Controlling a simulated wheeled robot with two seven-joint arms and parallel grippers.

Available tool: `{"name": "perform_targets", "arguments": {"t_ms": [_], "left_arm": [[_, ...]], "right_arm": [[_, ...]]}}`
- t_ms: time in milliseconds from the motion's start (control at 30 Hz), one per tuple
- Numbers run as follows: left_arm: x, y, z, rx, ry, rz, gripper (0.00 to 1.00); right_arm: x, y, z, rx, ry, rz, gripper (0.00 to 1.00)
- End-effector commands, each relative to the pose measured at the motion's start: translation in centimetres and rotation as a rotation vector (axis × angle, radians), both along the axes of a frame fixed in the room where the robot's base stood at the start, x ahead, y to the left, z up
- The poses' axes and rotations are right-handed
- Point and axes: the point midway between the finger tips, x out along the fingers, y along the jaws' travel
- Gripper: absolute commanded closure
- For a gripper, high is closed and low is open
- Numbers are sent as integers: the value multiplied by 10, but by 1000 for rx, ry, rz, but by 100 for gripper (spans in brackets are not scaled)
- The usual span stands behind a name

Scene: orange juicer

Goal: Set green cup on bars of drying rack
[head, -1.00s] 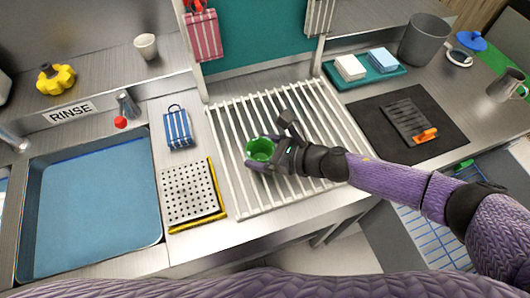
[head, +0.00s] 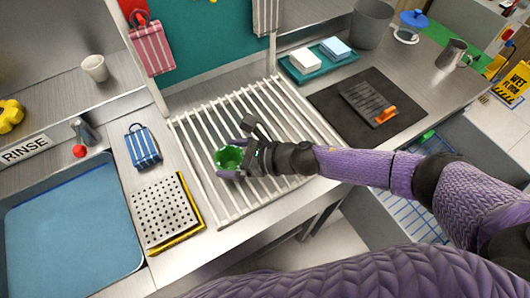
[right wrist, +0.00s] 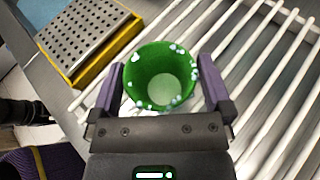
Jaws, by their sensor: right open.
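The green cup (head: 228,157) appears to stand upright on the left part of the white bars of the drying rack (head: 279,112). In the right wrist view the cup (right wrist: 160,75) has pale droplets around its rim, and I look down into it. My right gripper (head: 236,159) is open, with its purple fingers on either side of the cup. The fingers (right wrist: 160,82) look very close to the cup's sides; I cannot tell whether they touch. The gripper hides part of the cup and some bars in the head view. My left gripper is not in view.
A perforated tray with a yellow edge (head: 165,212) and a blue striped bag (head: 142,147) lie left of the rack. The blue sink (head: 75,235) is farther left. A black mat (head: 335,109) with a dark rack lies to the right. Bars right of the gripper are clear.

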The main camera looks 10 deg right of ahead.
Motion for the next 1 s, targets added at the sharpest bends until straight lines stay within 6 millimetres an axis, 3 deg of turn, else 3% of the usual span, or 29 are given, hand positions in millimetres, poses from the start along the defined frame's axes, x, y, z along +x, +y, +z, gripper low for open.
{"name": "perform_targets", "arguments": {"t_ms": [400,500,1000], "left_arm": [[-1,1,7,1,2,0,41],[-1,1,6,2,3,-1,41],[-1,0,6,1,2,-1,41]], "right_arm": [[-40,-80,35,-5,2,-3,0],[-46,-92,40,-3,1,-2,0],[-49,-97,44,-2,1,-1,0]]}}
